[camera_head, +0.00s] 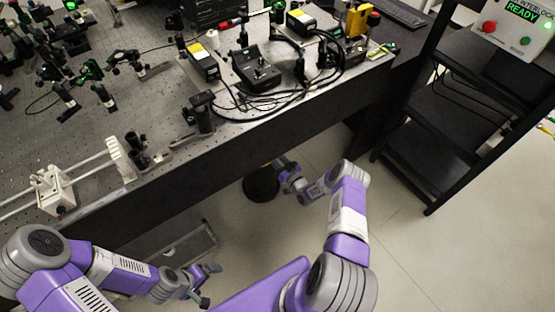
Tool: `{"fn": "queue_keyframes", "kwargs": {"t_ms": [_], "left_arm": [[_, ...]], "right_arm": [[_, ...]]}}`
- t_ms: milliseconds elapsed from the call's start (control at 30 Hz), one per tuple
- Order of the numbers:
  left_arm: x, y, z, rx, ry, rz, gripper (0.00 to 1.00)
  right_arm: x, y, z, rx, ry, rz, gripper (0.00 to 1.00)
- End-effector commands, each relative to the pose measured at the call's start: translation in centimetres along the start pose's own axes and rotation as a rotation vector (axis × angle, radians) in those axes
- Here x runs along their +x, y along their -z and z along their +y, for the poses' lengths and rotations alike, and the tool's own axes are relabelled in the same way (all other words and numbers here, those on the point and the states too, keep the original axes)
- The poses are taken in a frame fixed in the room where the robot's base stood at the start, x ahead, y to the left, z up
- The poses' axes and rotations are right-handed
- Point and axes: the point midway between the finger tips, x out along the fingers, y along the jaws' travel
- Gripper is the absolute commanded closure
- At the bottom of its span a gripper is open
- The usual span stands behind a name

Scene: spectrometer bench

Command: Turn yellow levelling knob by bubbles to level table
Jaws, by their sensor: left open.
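The optical bench (300,118) has a dark perforated top and fills the upper left of the head view. I cannot make out a yellow levelling knob or any bubble levels on it. My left gripper (208,284) is at the bottom, below and in front of the bench edge; its fingers are apart with nothing between them. My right gripper (288,174) is beside the bench's front side, below the top, near a dark round bench foot (262,184). Its fingers are too small to read. Neither gripper touches anything on the bench top.
Optics mounts, yellow-labelled boxes (203,62), a black control box (259,72) and loose cables crowd the bench. A white rail stage (54,187) stands at left, a yellow device (357,21) at the back. A black shelf rack (430,160) stands right, with clear floor before it.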

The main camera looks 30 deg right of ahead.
Motion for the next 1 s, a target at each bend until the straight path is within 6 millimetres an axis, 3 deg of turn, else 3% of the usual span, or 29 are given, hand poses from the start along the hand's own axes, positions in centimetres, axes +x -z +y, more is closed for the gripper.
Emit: {"fn": "queue_keyframes", "kwargs": {"t_ms": [467,500,633,1000], "left_arm": [[0.00,0.00,0.00,0.000,0.000,0.000,0.00],[0.00,0.00,0.00,0.000,0.000,0.000,0.00],[0.00,0.00,0.00,0.000,0.000,0.000,0.00],[-0.29,-0.01,0.10,0.000,0.000,0.000,0.00]], "right_arm": [[-0.11,-0.11,0.06,0.012,-0.002,-0.003,0.96],[-0.11,-0.12,0.06,0.012,-0.002,-0.003,0.61],[-0.08,-0.10,0.04,0.012,-0.001,-0.002,0.41],[-0.65,0.00,0.01,0.013,-0.001,-0.003,0.40]]}}
